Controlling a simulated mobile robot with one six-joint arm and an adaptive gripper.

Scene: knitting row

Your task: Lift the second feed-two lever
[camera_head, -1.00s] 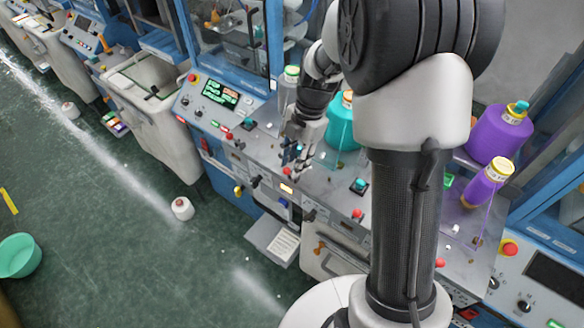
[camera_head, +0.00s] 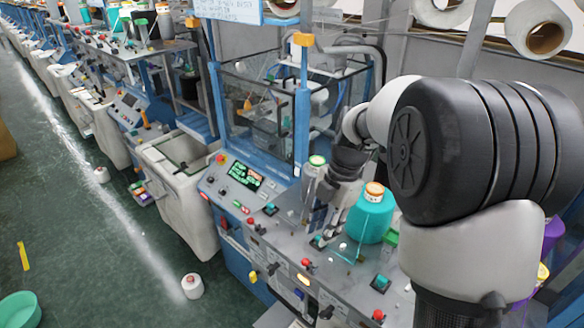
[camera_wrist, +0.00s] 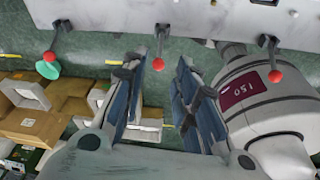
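In the wrist view, three levers with red ball knobs stand along a pale machine edge: a left lever (camera_wrist: 48,57), a middle lever (camera_wrist: 158,63) and a right lever (camera_wrist: 274,74). I cannot tell which is the second feed-two lever. My gripper (camera_wrist: 162,77) is open, its blue-padded fingers apart. The middle knob appears between and just beyond the fingertips; contact is not visible. In the head view my gripper (camera_head: 318,228) hangs over the grey machine panel (camera_head: 345,268), left of a teal yarn cone (camera_head: 371,216). Lever labels are unreadable there.
A control screen (camera_head: 246,176) stands left of my gripper. Red and green buttons dot the panel. A white cone (camera_head: 193,286) and green tub (camera_head: 18,309) are on the open floor. Cardboard boxes (camera_wrist: 35,127) show in the wrist view.

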